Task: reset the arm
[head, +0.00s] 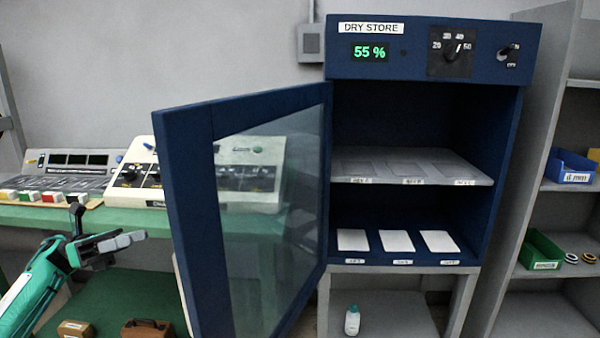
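My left gripper (126,238) is at the lower left, at the end of my teal and white arm, with its fingers pointing right. It is in front of the green bench and left of the cabinet's open door. I see nothing held in it, but the angle hides whether its fingers are apart. My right gripper is out of view.
The blue dry store cabinet (432,50) reads 55 %, and its glass door (190,210) stands open toward me. White pads (398,241) lie on its lower floor. A control box (135,190) is on the bench (110,218). A shelf unit (540,200) stands right.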

